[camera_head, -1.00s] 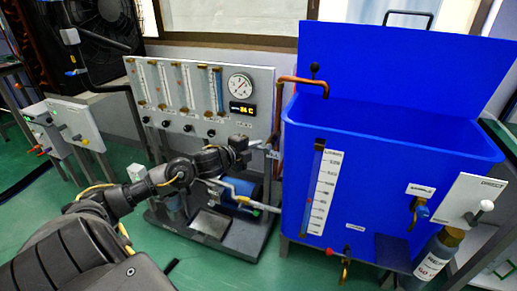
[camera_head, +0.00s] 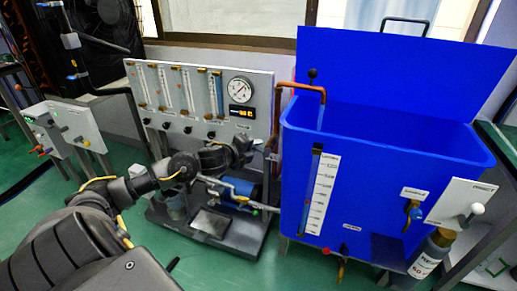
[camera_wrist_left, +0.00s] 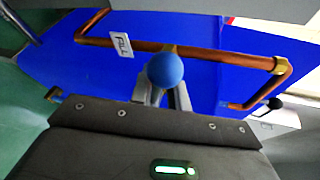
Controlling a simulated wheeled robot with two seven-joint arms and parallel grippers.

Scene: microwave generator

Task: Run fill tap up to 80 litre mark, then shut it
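The fill tap's blue ball knob (camera_wrist_left: 165,70) stands out from a copper pipe (camera_wrist_left: 140,44) with a FILL label (camera_wrist_left: 121,44) in the left wrist view. My left gripper (camera_wrist_left: 163,92) is right at the knob, which hides its fingertips, so I cannot tell whether they grip it. In the head view my left gripper (camera_head: 258,150) is beside the blue tank (camera_head: 370,160), at the pipe on its left side. A thin pale stream (camera_head: 321,117) hangs below the copper spout (camera_head: 310,87). The litre scale (camera_head: 319,194) is on the tank front; its level is unreadable. My right gripper is out of view.
A flowmeter panel (camera_head: 258,85) with a round gauge stands left of the tank. A drain tap (camera_head: 342,262) is low on the tank front, and another valve (camera_head: 414,212) is at its right.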

